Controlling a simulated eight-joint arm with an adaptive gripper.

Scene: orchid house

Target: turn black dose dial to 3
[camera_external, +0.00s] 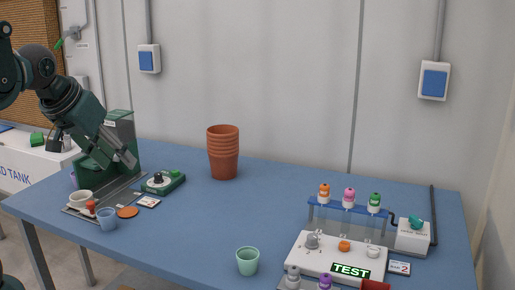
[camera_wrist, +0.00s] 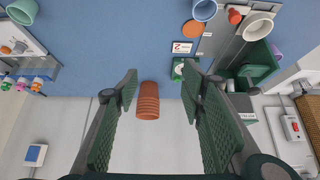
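The black dose dial (camera_external: 158,178) appears to be the dark knob on a small green box (camera_external: 174,182) on the left part of the blue table. Its setting is too small to read. In the wrist view the green box (camera_wrist: 178,70) shows at the top, partly hidden behind my right finger, and the dial is not clear there. My gripper (camera_external: 122,158) is above the table's left side, left of the green box and apart from it. In the wrist view my gripper (camera_wrist: 160,76) has its two fingers wide apart with nothing between them.
A green machine (camera_external: 122,130) with a white cup (camera_external: 80,200) stands close by my gripper. A small card (camera_external: 148,201) and an orange disc (camera_external: 127,212) lie before the box. Stacked terracotta pots (camera_external: 223,150) stand behind it.

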